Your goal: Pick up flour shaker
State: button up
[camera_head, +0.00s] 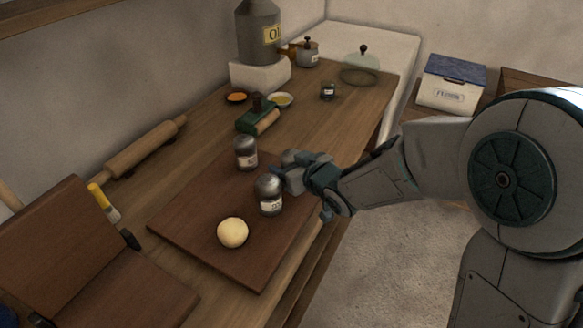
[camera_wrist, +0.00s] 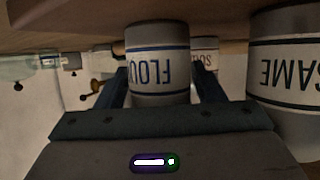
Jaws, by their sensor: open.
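The flour shaker (camera_wrist: 158,68) is a grey cylinder with a white label and blue lettering. In the wrist view, which is upside down, it sits between the two spread fingers of my gripper (camera_wrist: 163,88). Whether the fingers touch it I cannot tell. In the head view my gripper (camera_head: 288,175) is low at the right edge of the brown board. A grey top (camera_head: 296,156) there, partly hidden by my gripper, seems to be the flour shaker. A second shaker (camera_wrist: 290,75), labelled "SAME", is close on the right in the wrist view; it seems to be the front shaker (camera_head: 269,195).
Another shaker (camera_head: 246,153) stands on the board (camera_head: 205,200), with a dough ball (camera_head: 232,233) near the front. The front of the board is mostly clear.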

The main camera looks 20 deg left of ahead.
jog(key=shift+w+a+f, duration=0.15)
jog(key=shift+a, duration=0.1)
jog(key=shift+c, duration=0.3)
jog(key=c, duration=0.7)
jog(key=shift+c, duration=0.2)
